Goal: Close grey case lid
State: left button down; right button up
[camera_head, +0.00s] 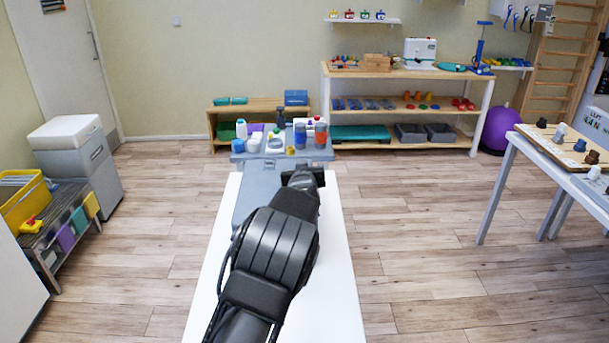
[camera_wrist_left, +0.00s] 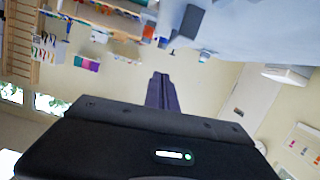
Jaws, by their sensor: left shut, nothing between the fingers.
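A blue-grey case (camera_head: 254,181) lies on the white table, partly hidden behind my left arm. A flat grey part lies nearer me, and bottles and jars stand at the far end. I cannot tell clearly which part is the lid or where its hinge is. My left gripper (camera_head: 302,170) is over the right side of the case; whether it touches is unclear. In the left wrist view the fingers (camera_wrist_left: 161,91) are shut together and empty, with a pale blue-grey surface (camera_wrist_left: 255,30) beyond them at the top. My right gripper is not in view.
The white table (camera_head: 335,280) is bare along its right side. Beyond stand a low wooden shelf (camera_head: 222,112) and a taller shelf unit (camera_head: 400,74). A grey bin with a white lid (camera_head: 68,132) stands left; another table (camera_head: 515,150) stands right. Open floor lies on both sides.

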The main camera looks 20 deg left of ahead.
pick_arm(q)
jog(key=v, duration=0.5)
jog(key=b+v, duration=0.1)
jog(key=v, duration=0.1)
jog(key=shift+s+a+r, duration=0.1)
jog(key=shift+s+a, duration=0.1)
jog(key=shift+s, duration=0.15)
